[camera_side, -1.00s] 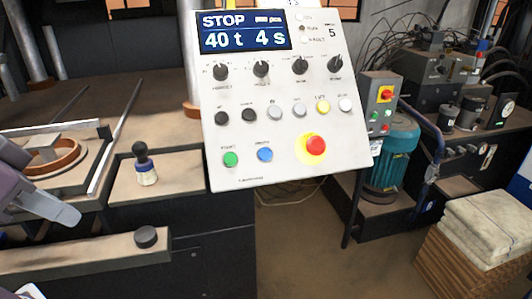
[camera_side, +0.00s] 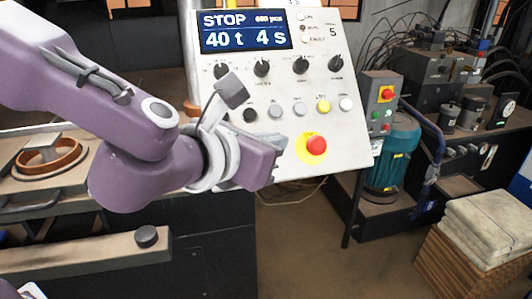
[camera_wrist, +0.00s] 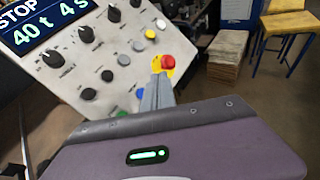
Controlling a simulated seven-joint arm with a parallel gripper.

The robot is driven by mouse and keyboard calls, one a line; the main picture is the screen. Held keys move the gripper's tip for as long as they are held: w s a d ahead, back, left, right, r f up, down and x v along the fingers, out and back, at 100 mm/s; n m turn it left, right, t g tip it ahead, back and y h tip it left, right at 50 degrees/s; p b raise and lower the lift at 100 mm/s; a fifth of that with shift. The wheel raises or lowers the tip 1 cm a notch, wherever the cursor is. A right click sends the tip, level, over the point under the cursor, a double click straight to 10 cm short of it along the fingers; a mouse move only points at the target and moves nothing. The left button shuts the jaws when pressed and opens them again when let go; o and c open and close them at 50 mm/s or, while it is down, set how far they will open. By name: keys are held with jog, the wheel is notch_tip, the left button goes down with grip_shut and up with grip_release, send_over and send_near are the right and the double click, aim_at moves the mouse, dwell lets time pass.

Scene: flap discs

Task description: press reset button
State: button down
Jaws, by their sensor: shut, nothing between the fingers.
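The white control panel (camera_side: 300,100) has several knobs and buttons; the small labels are too blurred to tell which button is reset. A blue button (camera_wrist: 140,93) and a green button (camera_wrist: 122,114) show low on the panel in the wrist view; my gripper and wrist hide both in the side view. The red mushroom button (camera_side: 316,145) sits on a yellow plate, right of my gripper. My gripper (camera_side: 281,143) is shut and empty in front of the lower panel. Its fingers show in the wrist view (camera_wrist: 160,78), just right of the blue button; contact cannot be told.
The panel display (camera_side: 243,30) reads STOP, 40 t, 4 s. A yellow button (camera_side: 323,106) and a white button (camera_side: 345,104) sit above the red one. A teal motor (camera_side: 392,155) and a towel stack (camera_side: 487,222) stand to the right. A bench bar (camera_side: 90,260) lies lower left.

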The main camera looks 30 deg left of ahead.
jog(key=shift+d+m, duration=0.3)
jog(key=shift+d, duration=0.05)
jog(key=w+a+f, duration=0.4)
jog(key=a+f, duration=0.1)
jog(key=shift+w+f, duration=0.35)
jog(key=shift+w, duration=0.05)
jog(key=shift+f, duration=0.1)
dwell(1.9)
jog(key=shift+w+a+f, duration=0.15)
jog(key=shift+w+f, duration=0.05)
jog(key=shift+w+a+f, duration=0.25)
dwell(0.8)
dwell(0.3)
jog(key=shift+s+d+r, duration=0.45)
jog(key=shift+d+r, duration=0.05)
jog(key=shift+r, duration=0.05)
